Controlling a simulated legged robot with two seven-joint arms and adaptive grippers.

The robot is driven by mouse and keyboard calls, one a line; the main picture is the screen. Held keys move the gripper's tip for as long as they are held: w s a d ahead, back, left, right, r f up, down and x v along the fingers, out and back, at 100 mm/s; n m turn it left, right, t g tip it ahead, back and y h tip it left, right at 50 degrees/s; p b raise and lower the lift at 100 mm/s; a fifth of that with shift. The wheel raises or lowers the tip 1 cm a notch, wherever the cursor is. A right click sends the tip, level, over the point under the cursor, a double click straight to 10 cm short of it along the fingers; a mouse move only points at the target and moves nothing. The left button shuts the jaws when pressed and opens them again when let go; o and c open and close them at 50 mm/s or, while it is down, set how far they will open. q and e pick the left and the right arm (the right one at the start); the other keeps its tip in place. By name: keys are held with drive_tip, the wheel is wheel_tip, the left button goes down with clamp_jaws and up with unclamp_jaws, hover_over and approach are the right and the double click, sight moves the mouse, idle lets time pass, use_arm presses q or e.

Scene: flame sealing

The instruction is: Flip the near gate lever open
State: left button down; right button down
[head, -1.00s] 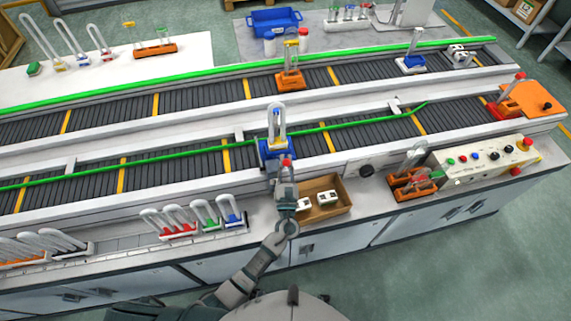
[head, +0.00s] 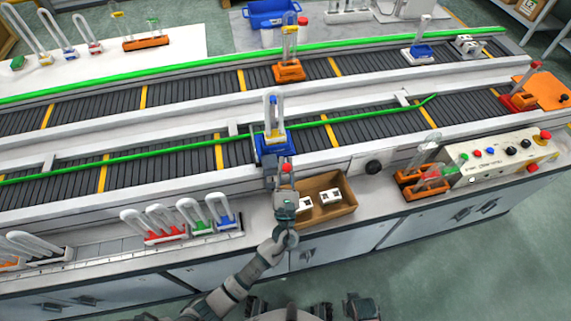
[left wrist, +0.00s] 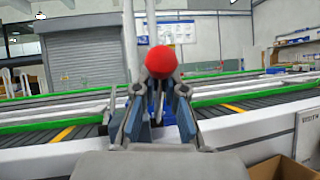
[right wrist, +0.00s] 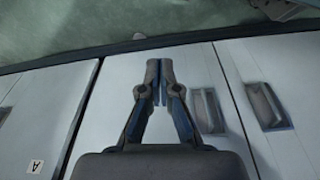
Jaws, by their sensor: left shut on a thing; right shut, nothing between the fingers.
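The near gate lever, topped by a red ball knob (head: 286,168), stands at the front edge of the near conveyor. My left gripper (head: 286,184) is at this lever, just below the knob, with its fingers closed on it. In the left wrist view the red knob (left wrist: 161,62) sits above the closed fingers (left wrist: 158,98), and the lever's shaft is mostly hidden. A blue carrier (head: 272,146) with upright glass tubes stands on the near conveyor just behind the lever. My right gripper (right wrist: 160,82) is shut and empty in front of the white cabinet doors.
A brown box (head: 345,205) with white parts stands right of my left gripper. A rack of U-shaped glass tubes (head: 160,236) is to the left. A control panel (head: 500,155) and an orange holder (head: 422,185) are to the right. An orange carrier (head: 288,72) stands on the far conveyor.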

use_arm(q)
drive_tip(key=shift+f, duration=0.25)
use_arm(e)
drive_tip(key=shift+r, duration=0.45)
drive_tip(key=shift+w, duration=0.1)
